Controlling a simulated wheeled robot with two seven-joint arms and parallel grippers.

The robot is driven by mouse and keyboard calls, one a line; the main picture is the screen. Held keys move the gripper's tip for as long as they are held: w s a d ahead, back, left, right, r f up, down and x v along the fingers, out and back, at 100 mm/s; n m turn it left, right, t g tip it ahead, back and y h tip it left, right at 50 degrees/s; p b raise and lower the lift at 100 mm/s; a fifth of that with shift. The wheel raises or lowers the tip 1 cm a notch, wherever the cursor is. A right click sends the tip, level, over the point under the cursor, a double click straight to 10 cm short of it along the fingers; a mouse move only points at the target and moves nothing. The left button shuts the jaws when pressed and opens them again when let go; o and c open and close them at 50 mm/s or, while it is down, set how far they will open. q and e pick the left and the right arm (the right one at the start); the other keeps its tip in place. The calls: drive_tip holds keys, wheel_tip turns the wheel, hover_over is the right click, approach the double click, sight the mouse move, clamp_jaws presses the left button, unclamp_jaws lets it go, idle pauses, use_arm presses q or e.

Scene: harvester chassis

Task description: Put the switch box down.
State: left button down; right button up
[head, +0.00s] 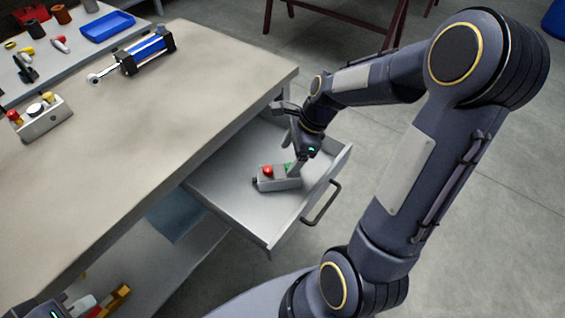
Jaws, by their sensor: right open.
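A grey switch box (279,183) with a red and a green button lies in the open drawer (225,196) under the worktop. My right gripper (297,166) reaches down into the drawer at the box's right end, by the green button. Its jaws are open, and the fingertips are very close to the box; I cannot tell whether they touch it. Another grey box (45,124) with red, black and yellow buttons stands on the worktop at the left. Part of my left gripper (46,311) shows in the bottom left corner, its fingers not clear.
The worktop (190,105) carries a blue cylinder (146,52) and is otherwise largely clear. The drawer's handle (322,204) sticks out to the right. A blue tray (107,26) and several small parts stand at the back left. A lower shelf (165,265) is below the worktop.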

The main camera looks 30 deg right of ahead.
drive_tip(key=s+a+r+n+t, duration=0.2)
drive_tip(key=s+a+r+n, duration=0.1)
drive_tip(key=s+r+n, duration=0.55)
drive_tip(key=s+a+r+n+t, duration=0.1)
drive_tip(key=s+a+r+n, duration=0.1)
drive_tip(key=s+a+n, duration=0.2)
drive_tip(key=s+n, duration=0.3)
drive_tip(key=n, duration=0.5)
drive_tip(key=shift+r+t, duration=0.35)
drive_tip(key=shift+t, duration=0.05)
drive_tip(key=shift+s+n, duration=0.1)
drive_tip(key=shift+n, duration=0.15)
